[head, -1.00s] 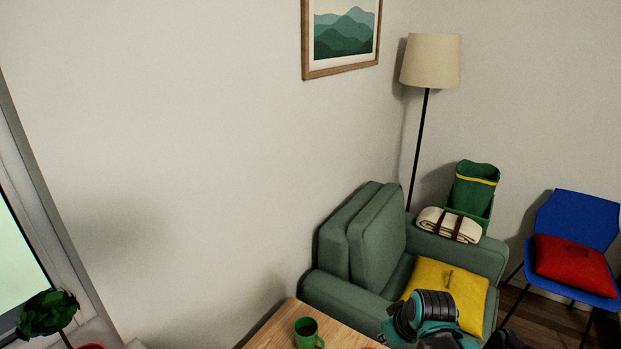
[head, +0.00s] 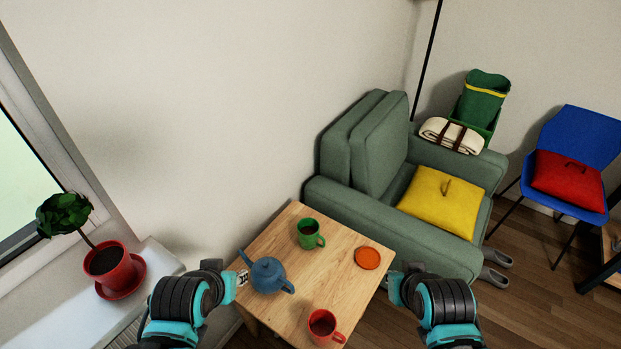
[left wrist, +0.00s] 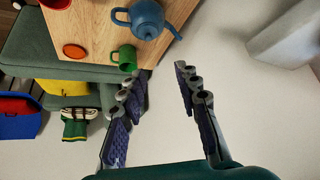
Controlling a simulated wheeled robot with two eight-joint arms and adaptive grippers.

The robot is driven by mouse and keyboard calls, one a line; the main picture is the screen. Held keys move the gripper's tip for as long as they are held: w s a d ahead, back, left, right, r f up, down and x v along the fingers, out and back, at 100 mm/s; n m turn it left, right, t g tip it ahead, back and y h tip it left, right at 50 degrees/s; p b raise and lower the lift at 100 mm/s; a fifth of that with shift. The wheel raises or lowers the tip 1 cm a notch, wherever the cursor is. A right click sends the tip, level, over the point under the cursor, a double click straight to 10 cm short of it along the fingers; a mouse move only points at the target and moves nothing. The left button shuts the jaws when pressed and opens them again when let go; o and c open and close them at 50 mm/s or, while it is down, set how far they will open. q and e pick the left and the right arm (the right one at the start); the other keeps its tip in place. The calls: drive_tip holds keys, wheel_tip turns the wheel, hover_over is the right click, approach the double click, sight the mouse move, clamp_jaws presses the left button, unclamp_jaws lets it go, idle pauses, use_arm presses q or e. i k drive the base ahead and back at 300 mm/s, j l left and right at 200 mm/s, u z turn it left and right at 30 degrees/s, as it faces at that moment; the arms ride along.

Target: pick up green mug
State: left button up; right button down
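The green mug (head: 309,234) stands upright near the far edge of a small wooden table (head: 335,271), its handle toward the lower right. In the left wrist view the mug (left wrist: 124,57) shows at upper left, beyond my fingers. My left gripper (head: 243,278) is at the table's left edge, beside a blue teapot (head: 268,275) and apart from the mug. In the left wrist view the left gripper (left wrist: 162,85) has its fingers spread with nothing between them. My right gripper (head: 384,284) is at the table's right edge; its fingers are too small to judge.
A red mug (head: 323,325) stands near the table's front and an orange coaster (head: 367,258) lies right of the green mug. A green armchair (head: 352,213) is close behind the table. A potted plant (head: 109,268) stands on the sill at left.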

sight(308, 228)
drive_tip(key=k+l, duration=0.1)
drive_tip(key=l, duration=0.4)
drive_tip(key=k+l+z, duration=0.1)
drive_tip(key=l, duration=0.35)
drive_tip(key=i+l, duration=0.25)
drive_tip(key=i+l+z, duration=0.1)
drive_tip(key=i+l, duration=0.15)
drive_tip(key=l, duration=0.2)
drive_tip(key=i, duration=0.25)
